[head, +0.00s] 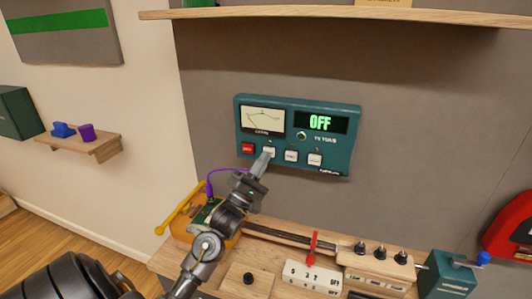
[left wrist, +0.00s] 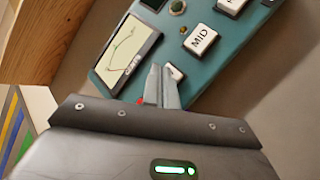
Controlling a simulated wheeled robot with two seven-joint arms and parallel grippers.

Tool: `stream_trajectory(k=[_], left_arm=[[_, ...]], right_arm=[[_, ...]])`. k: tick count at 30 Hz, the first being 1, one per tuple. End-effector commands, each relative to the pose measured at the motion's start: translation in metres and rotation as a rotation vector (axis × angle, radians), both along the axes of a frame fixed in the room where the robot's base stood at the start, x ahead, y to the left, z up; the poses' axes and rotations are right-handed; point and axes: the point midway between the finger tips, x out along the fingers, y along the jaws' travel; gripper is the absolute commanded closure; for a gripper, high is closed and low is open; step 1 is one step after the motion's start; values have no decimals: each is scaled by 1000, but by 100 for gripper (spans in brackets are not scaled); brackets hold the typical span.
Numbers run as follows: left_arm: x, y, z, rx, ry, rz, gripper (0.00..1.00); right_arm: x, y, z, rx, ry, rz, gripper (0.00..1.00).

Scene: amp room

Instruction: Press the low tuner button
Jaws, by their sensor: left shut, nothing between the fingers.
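The teal tuner panel (head: 340,140) hangs on the grey wall; its display (head: 320,122) reads OFF. Its lower row has a red button (head: 247,148) and three white ones. My left gripper (head: 266,156) is shut and empty, its tips at the white button (head: 269,149) beside the red one. In the left wrist view the shut fingertips (left wrist: 160,68) overlap that white button (left wrist: 176,72), hiding most of its label. The MID button (left wrist: 201,40) is clear to its right. I cannot tell whether the tips touch the button. My right gripper is out of view.
A wooden shelf (head: 330,14) runs above the panel. Below is a bench with a white switch plate (head: 312,279), a row of black knobs (head: 380,252) and a teal box with a blue crank (head: 446,278). A purple cable (head: 211,183) lies left of my gripper.

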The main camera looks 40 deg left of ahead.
Motion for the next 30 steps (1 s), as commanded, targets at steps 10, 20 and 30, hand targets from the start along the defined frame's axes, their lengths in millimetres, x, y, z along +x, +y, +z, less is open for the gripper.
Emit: stream_trajectory(k=[10,20,30], left_arm=[[1,0,0,0,0,0,100],[3,1,0,0,-1,0,100],[7,3,0,1,-1,1,100]], right_arm=[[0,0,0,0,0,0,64],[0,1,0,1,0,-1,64],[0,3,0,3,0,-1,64]])
